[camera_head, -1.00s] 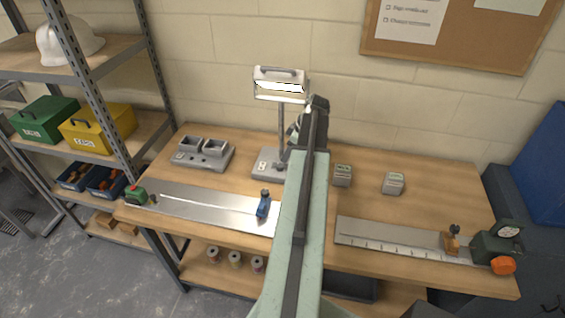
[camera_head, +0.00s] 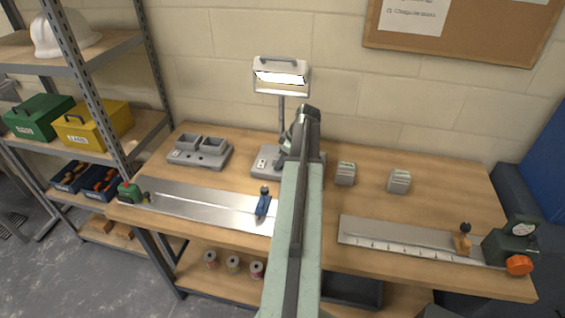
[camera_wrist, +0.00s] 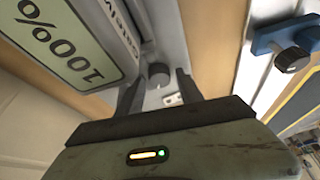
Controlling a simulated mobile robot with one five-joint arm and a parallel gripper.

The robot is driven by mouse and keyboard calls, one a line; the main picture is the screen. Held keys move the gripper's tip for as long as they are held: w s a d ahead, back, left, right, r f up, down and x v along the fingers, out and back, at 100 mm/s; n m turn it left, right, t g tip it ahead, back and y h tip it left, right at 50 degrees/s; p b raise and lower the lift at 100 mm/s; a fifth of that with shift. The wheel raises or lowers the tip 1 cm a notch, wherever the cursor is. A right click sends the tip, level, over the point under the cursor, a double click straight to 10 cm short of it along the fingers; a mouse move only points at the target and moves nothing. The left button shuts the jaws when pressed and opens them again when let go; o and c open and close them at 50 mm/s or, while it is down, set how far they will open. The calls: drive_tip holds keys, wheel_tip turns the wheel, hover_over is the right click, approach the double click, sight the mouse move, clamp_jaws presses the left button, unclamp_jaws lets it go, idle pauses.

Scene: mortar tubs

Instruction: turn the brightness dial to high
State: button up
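The work lamp (camera_head: 282,88) stands at the back of the bench with its head lit. Its grey base (camera_head: 263,160) is partly hidden by my arm. In the wrist view, a round dark grey knob (camera_wrist: 158,75), apparently the brightness dial, sits on a grey surface. My gripper (camera_wrist: 161,76) is open, with one dark finger on either side of the knob; I cannot tell whether they touch it. A pale green panel (camera_wrist: 62,45) reading "100%" shows upside down at the upper left. Beside it is lettering I cannot read surely. In the head view, the dial is hidden.
A grey twin-cup holder (camera_head: 201,152) stands left of the lamp. Two small grey blocks (camera_head: 345,173) (camera_head: 399,181) stand to the right. Metal slide plates with a blue slider (camera_head: 263,203) and an orange slider (camera_head: 463,242) lie along the front. Shelves stand at left.

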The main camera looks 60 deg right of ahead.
clamp_jaws()
drive_tip(key=shift+d, duration=0.1)
